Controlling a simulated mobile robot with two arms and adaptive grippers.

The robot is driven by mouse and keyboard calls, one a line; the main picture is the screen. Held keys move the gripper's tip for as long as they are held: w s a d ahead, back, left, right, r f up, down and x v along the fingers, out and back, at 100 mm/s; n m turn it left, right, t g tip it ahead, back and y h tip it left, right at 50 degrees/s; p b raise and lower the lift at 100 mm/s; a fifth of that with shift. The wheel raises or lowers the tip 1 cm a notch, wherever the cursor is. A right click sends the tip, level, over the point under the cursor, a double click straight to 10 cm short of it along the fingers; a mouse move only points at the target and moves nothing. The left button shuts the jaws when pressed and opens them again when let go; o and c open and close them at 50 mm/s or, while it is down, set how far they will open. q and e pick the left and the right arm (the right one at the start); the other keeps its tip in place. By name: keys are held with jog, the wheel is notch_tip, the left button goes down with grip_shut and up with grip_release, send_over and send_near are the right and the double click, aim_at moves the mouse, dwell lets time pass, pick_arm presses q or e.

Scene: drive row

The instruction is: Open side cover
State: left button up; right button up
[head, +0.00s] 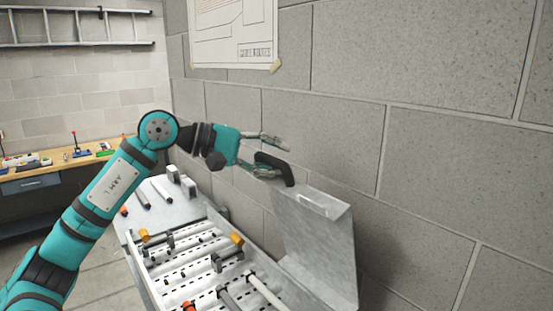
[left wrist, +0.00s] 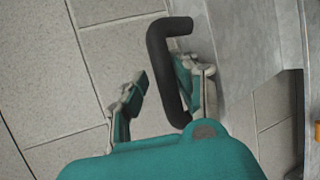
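The side cover (head: 318,240) is a grey metal sheet. It stands up along the wall side of the machine, swung away from the machine's open top. Its black handle (head: 275,168) is at the cover's upper end; the handle also shows in the left wrist view (left wrist: 162,75). My left gripper (head: 281,158) is open at the handle. In the left wrist view its fingers are well apart, with the handle between them and close to the right-hand finger. I cannot tell whether that finger touches it. My right gripper is not in view.
The machine bed (head: 200,262) holds white perforated rollers and orange-tipped parts. A block wall (head: 430,160) stands close behind the cover, with a poster (head: 232,30) on it. A wooden workbench (head: 62,163) with tools is at the far left, below a ladder (head: 80,28).

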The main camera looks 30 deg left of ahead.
pick_arm(q)
jog(key=shift+d+f, duration=0.1)
dwell(0.3)
jog(key=v, duration=1.2)
dwell(0.5)
jog(key=shift+w, duration=0.1)
